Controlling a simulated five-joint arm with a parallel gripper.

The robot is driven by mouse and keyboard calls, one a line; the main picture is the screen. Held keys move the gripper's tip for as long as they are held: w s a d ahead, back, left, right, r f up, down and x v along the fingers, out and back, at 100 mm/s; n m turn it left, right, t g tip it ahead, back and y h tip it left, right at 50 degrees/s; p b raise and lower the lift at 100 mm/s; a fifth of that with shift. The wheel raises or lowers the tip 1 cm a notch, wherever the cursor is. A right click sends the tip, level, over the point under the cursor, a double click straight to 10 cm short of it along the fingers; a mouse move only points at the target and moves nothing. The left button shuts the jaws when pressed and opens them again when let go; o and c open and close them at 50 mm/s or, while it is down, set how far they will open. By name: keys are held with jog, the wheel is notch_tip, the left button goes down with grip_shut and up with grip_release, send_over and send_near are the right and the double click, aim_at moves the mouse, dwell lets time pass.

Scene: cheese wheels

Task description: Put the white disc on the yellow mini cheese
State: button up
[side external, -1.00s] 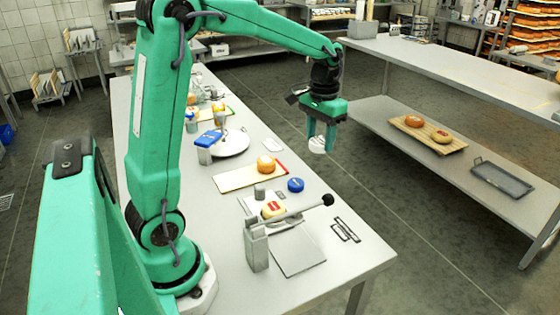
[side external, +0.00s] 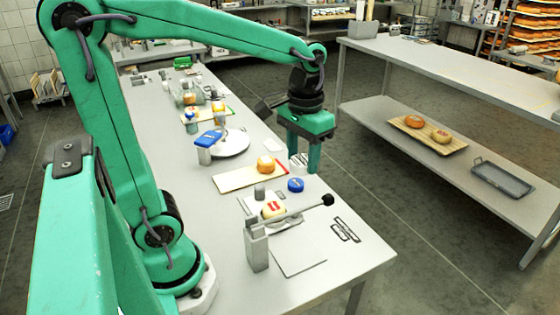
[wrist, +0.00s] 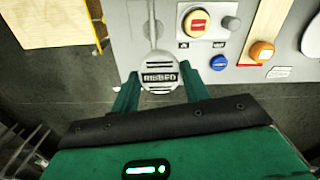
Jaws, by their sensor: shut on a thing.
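The white disc, pale grey with a dark "RIBBED" label, is held between the fingers of my gripper in the wrist view (wrist: 159,74). My gripper (side external: 304,162) is shut on it above the table's right edge in the side view, where the fingers partly hide the disc. A yellow cheese with a red-and-white label (side external: 274,209) sits at the lever press; it also shows at the top of the wrist view (wrist: 197,21). An orange-yellow cheese (side external: 265,163) rests on a wooden board. The disc is apart from both cheeses.
A blue disc (side external: 295,185) and a small grey cylinder (side external: 260,190) stand near the press. Another table (side external: 450,85) stands at the right.

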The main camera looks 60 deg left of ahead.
jog(key=s+d+f, duration=0.2)
jog(key=s+f, duration=0.2)
jog(key=f, duration=0.1)
jog(key=shift+s+f, duration=0.35)
jog(key=shift+f, duration=0.05)
send_over(274, 206)
notch_tip(274, 206, down, 7)
jog(key=shift+f, duration=2)
jog(key=shift+f, duration=0.1)
jog(key=o, duration=1)
